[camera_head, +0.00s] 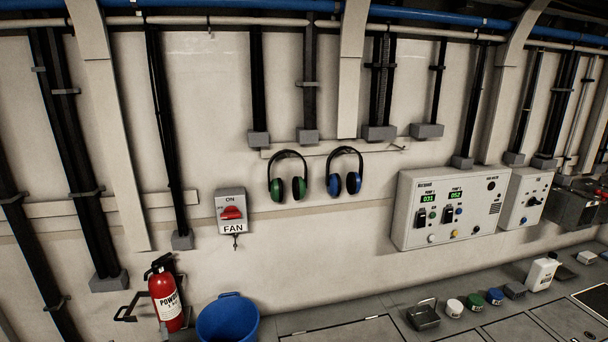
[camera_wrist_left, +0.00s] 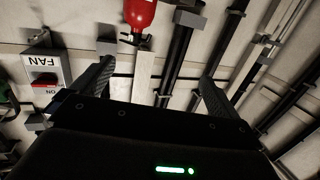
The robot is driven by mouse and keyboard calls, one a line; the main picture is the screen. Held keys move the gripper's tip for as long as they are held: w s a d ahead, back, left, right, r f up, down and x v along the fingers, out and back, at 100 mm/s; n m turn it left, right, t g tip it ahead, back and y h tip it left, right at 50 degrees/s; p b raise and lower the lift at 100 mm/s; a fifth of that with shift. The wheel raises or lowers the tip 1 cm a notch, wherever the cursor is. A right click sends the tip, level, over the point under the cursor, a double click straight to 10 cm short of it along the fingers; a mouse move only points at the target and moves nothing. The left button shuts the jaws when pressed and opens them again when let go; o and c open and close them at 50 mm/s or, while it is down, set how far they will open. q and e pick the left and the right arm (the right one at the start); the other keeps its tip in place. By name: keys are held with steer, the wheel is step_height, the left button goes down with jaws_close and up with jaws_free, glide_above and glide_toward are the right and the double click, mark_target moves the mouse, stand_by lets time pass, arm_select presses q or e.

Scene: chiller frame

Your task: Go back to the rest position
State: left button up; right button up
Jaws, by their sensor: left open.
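My left gripper (camera_wrist_left: 156,72) shows only in the left wrist view. Its two dark fingers stand wide apart, with nothing between them but the wall and dark pipes behind. That view is upside down: the fan switch box (camera_wrist_left: 42,66) is at its left and the red fire extinguisher (camera_wrist_left: 141,14) at its top, both beyond the fingers. Neither of my arms shows in the head view, and my right gripper is in neither view.
In the head view, the fan switch (camera_head: 231,212), two headsets (camera_head: 287,178) and a control panel (camera_head: 450,205) are on the wall. A fire extinguisher (camera_head: 166,298) and blue bucket (camera_head: 228,318) stand below. Small containers (camera_head: 495,297) sit at lower right.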

arm_select(q)
steer(key=s+d+f+m+g+h, duration=0.45)
steer(key=s+d+f+h, duration=0.4)
steer(key=s+d, duration=0.35)
steer(key=s+d+f+m+g+h, duration=0.1)
steer(key=s+d+m+g, duration=0.2)
steer(key=s, duration=0.5)
steer(key=s+d+f+m+g, duration=0.1)
steer(key=s+d+g, duration=0.25)
steer(key=s, duration=0.45)
step_height(320, 180, down, 30)
steer(key=s+d+b, duration=0.1)
steer(key=b, duration=0.4)
steer(key=s+a+f+g+b, duration=0.1)
steer(key=s+f+b, duration=0.1)
steer(key=s+f, duration=0.6)
steer(key=s+a+f+b, duration=0.2)
steer(key=s+f, duration=0.7)
steer(key=f, duration=0.5)
steer(key=shift+m+g+b, duration=0.4)
steer(key=shift+m+b, duration=0.05)
steer(key=shift+b, duration=0.05)
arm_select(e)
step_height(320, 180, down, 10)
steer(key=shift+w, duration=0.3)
